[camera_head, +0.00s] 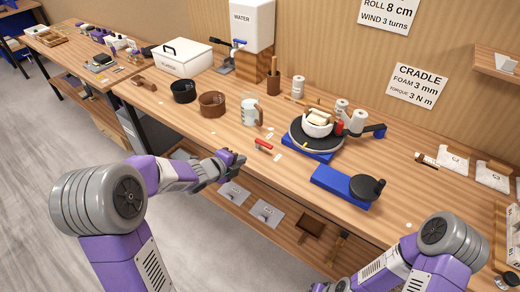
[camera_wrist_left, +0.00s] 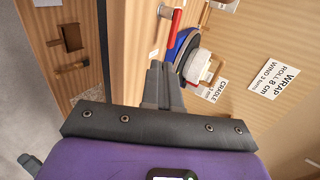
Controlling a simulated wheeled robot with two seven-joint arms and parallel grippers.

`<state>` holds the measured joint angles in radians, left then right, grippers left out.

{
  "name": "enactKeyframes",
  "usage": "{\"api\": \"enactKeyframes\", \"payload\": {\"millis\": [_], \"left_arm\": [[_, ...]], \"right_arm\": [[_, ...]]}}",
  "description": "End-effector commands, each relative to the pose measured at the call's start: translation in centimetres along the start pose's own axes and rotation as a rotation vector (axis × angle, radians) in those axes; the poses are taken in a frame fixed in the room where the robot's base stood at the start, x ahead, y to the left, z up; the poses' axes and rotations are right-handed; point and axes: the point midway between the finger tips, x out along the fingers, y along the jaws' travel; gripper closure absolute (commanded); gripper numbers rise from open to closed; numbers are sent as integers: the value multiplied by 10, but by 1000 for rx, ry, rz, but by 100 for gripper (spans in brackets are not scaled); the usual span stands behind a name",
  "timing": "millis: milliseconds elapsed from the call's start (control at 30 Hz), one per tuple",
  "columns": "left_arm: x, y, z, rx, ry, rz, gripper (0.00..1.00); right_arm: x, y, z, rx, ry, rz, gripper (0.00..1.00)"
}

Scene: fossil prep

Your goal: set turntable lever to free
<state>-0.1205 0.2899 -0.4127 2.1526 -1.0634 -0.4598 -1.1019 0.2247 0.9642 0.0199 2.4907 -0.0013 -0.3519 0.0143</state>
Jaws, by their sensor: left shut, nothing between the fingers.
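The turntable is a black disc (camera_head: 300,143) on a blue base (camera_head: 306,155), with a white bowl-like cradle on it. A red-handled lever (camera_head: 263,143) lies low on the bench left of the base, between two small pale labels. In the left wrist view the red lever (camera_wrist_left: 172,24) is ahead of the fingers, beside the turntable's blue edge (camera_wrist_left: 184,38). My left gripper (camera_head: 240,158) is shut and empty, just in front of the lever at the bench's front edge, apart from it. The label writing is too small to read. My right gripper is outside the frame.
A mug (camera_head: 249,112) and brown pot (camera_head: 212,104) stand behind and left of the lever. A blue stand with a black pad (camera_head: 345,186) is at the front right. Below the bench is a shelf (camera_head: 262,212) with tools.

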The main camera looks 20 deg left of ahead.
Motion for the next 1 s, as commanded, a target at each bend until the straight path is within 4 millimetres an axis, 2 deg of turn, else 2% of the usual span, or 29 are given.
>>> {"api": "enactKeyframes", "payload": {"millis": [433,500,733,1000], "left_arm": [[89,2,-1,1,2,2,100],[98,-6,-1,2,2,-1,100],[118,-18,0,1,0,0,100],[122,-20,0,-1,-1,-1,100]], "right_arm": [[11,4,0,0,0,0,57],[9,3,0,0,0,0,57],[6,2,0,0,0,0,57],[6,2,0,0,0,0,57]]}}
